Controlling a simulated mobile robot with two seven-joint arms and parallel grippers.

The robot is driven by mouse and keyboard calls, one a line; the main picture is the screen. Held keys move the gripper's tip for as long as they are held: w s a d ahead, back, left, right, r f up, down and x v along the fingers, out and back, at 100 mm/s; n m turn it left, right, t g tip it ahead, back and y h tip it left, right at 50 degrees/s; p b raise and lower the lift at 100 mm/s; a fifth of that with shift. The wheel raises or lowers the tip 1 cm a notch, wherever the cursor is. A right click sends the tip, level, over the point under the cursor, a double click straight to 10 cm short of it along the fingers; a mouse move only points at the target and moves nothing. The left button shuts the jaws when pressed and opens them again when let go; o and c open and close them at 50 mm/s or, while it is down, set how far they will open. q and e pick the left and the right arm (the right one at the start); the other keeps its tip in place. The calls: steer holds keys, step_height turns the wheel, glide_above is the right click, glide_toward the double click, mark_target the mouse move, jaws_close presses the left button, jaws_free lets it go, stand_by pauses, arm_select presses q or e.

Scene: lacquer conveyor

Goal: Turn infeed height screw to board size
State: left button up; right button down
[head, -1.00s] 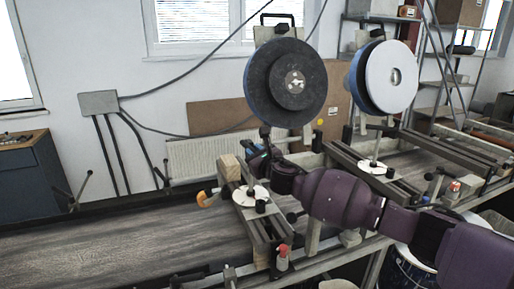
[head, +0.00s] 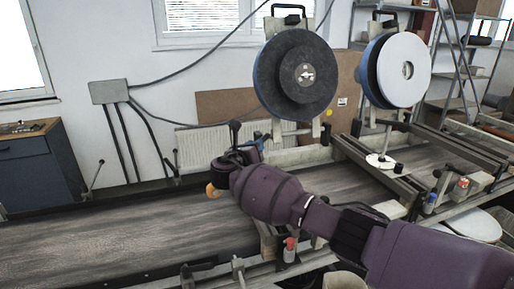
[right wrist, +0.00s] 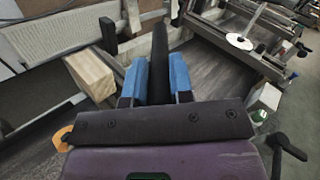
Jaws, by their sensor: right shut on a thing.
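My right gripper (head: 260,142) is at the near infeed frame, with its purple arm coming in from the right. In the right wrist view its blue fingers (right wrist: 154,82) are shut on an upright black bar (right wrist: 160,52). I cannot tell whether this bar is part of the height screw. The near station's white dial is hidden behind my arm in the head view. A similar white dial (head: 380,161) on a thin rod shows at the farther station, and in the right wrist view (right wrist: 240,41). My left gripper is not in view.
A pale wooden block (right wrist: 92,74) and an orange handle (right wrist: 62,139) are left of my right gripper. A large black disc (head: 298,75) and a white-faced disc (head: 402,72) stand above the conveyor. The grey belt (head: 110,235) is clear at the left.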

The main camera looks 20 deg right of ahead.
steer(key=m+g, duration=0.1)
steer(key=g+h, duration=0.1)
steer(key=m+g+h, duration=0.1)
steer(key=shift+w+a+f+m+b, duration=0.1)
steer(key=shift+w+a+m+b, duration=0.2)
arm_select(q)
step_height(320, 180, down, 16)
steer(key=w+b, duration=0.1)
steer(key=b, duration=1.6)
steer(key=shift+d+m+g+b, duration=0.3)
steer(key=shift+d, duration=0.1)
arm_select(e)
steer(key=m+g+h, duration=0.1)
steer(key=m+g, duration=0.1)
steer(key=g, duration=0.1)
steer(key=w+m+g+h, duration=0.1)
steer(key=m+g, duration=0.2)
steer(key=g, duration=0.1)
steer(key=w+m+g+h, duration=0.1)
steer(key=m+g, duration=0.1)
steer(key=g, duration=0.2)
steer(key=shift+a+m, duration=0.1)
steer(key=shift+m, duration=0.2)
steer(key=shift+r+g, duration=0.25)
steer(key=shift+g, duration=0.05)
